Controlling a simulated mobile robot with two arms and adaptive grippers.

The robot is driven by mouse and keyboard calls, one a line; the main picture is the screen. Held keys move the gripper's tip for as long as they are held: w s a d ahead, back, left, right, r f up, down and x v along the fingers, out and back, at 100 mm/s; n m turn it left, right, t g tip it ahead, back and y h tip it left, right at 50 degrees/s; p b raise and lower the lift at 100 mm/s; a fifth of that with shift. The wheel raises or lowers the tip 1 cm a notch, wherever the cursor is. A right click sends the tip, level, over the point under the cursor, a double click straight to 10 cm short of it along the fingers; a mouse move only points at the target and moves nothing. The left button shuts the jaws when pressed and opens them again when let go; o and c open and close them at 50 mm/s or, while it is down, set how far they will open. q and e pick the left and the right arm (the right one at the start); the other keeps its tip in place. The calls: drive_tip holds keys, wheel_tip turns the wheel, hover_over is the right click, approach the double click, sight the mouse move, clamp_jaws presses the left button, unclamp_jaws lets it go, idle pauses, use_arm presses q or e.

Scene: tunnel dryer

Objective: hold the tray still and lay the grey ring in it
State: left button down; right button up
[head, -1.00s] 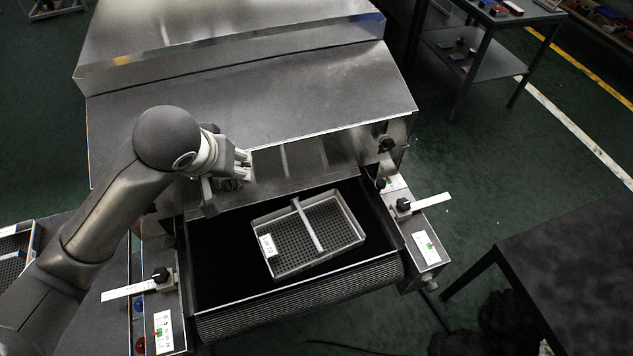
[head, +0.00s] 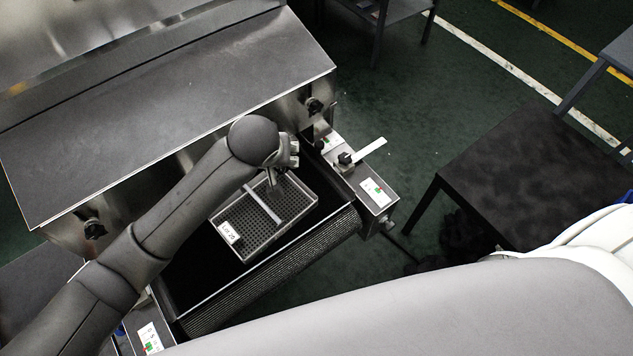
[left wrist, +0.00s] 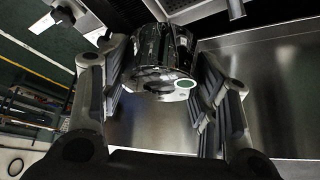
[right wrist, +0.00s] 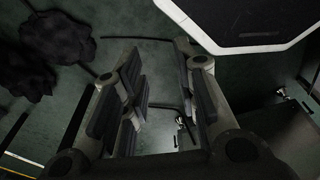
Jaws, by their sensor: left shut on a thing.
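The tray (head: 240,249) is a grey perforated box with a crossbar and a white label. It lies on the black belt at the dryer mouth. My left gripper (head: 280,168) is over the tray's far end; whether it touches the rim I cannot tell. In the left wrist view its fingers close on a shiny metal part (left wrist: 160,48) with a green dot on its end. Part of the tray shows at the top of that view (left wrist: 183,8). I cannot tell whether this part is the grey ring; no other ring shows. My right gripper (right wrist: 160,80) is open and empty.
The dryer hood (head: 170,100) stands behind the belt (head: 190,268). A side box with a black knob and white lever (head: 368,150) is right of the tray. A dark table (head: 530,170) stands further right. My right arm covers the lower right of the head view.

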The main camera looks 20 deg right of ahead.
drive_tip(key=w+r+m+t+y, duration=0.1)
drive_tip(key=w+r+m+t, duration=0.35)
drive_tip(key=w+r, duration=0.75)
drive_tip(key=w+r+m+t+y, duration=0.1)
drive_tip(key=w+r+m+t, duration=0.1)
drive_tip(key=w+r+m, duration=0.95)
drive_tip(key=n+t+y, duration=0.3)
drive_tip(key=n+t, duration=0.1)
drive_tip(key=n, duration=1.4)
approach(297, 178)
drive_tip(key=s+d, duration=0.2)
drive_tip(key=s, duration=0.1)
drive_tip(key=shift+s+d+r, duration=0.15)
drive_tip(key=shift+s+d, duration=0.1)
drive_tip(key=shift+w+a+r+n, duration=0.25)
drive_tip(key=shift+a+n, duration=0.1)
drive_tip(key=shift+n, duration=0.35)
drive_tip(key=shift+w+a+t+y, duration=0.15)
drive_tip(key=shift+w+t+y, duration=0.1)
drive_tip(key=shift+w+y, duration=0.1)
drive_tip(key=x, duration=1.1)
drive_tip(key=shift+f, duration=0.25)
drive_tip(key=shift+c, duration=0.3)
clamp_jaws()
